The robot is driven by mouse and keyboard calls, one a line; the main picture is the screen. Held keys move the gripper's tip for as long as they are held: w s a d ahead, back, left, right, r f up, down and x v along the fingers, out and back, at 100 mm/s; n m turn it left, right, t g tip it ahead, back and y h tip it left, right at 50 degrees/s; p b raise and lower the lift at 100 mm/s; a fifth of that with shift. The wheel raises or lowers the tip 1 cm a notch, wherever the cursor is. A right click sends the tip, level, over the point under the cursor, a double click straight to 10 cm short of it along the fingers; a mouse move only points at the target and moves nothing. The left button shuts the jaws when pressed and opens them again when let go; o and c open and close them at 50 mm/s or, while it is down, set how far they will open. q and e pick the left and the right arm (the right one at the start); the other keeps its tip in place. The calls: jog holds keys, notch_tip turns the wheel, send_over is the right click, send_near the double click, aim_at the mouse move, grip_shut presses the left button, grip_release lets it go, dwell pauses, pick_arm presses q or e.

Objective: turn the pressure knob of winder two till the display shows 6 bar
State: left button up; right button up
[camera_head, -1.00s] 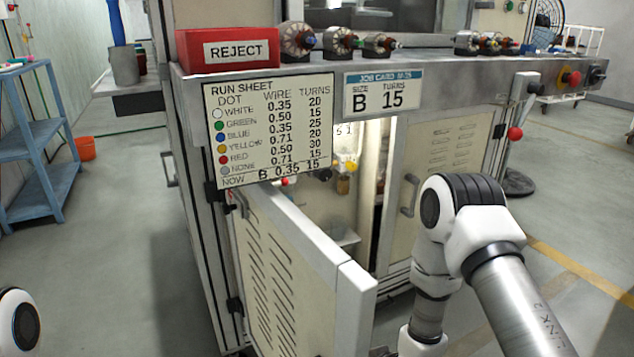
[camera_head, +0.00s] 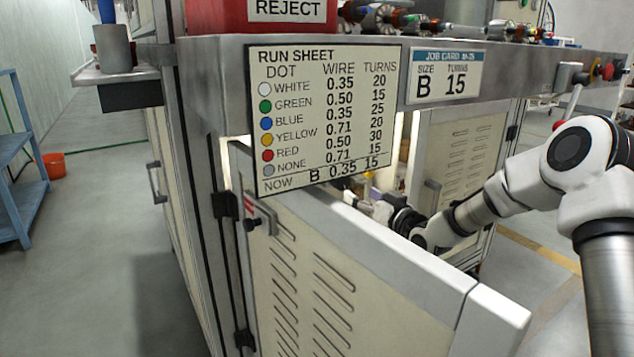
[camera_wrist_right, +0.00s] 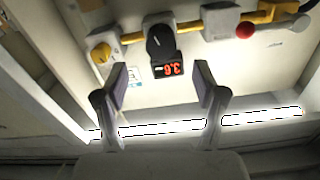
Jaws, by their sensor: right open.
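In the right wrist view, a black pressure knob (camera_wrist_right: 160,42) sits on a yellow pipe line inside the cabinet. Against it is a small black display (camera_wrist_right: 166,70) with red digits that look like 3.6, though their tilt makes them hard to read. My right gripper (camera_wrist_right: 161,82) is open and empty, its two fingers spread to either side of the display, with the knob ahead between them and not touched. In the head view my right gripper (camera_head: 368,206) is inside the cabinet, partly hidden behind the open door. My left gripper is not in view.
The open cabinet door (camera_head: 340,270) stands in front of my right forearm. The run sheet (camera_head: 322,118) and job card (camera_head: 444,75) hang above. A yellow fitting (camera_wrist_right: 101,52) and a red ball (camera_wrist_right: 245,29) flank the knob. A bright lamp strip (camera_wrist_right: 170,127) runs nearby.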

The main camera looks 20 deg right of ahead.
aim_at(344, 183)
jog(key=w+b, duration=0.1)
jog(key=w, duration=0.1)
jog(key=w+b, duration=0.1)
jog(key=w, duration=0.1)
jog(key=w+a+b, duration=0.1)
jog(key=w, duration=0.2)
jog(key=shift+w+a, duration=0.1)
jog(key=shift+w+r, duration=0.1)
jog(key=shift+w, duration=0.35)
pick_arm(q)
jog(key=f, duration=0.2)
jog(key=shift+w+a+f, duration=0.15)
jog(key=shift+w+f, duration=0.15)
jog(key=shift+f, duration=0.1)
pick_arm(e)
jog(key=c, duration=1.1)
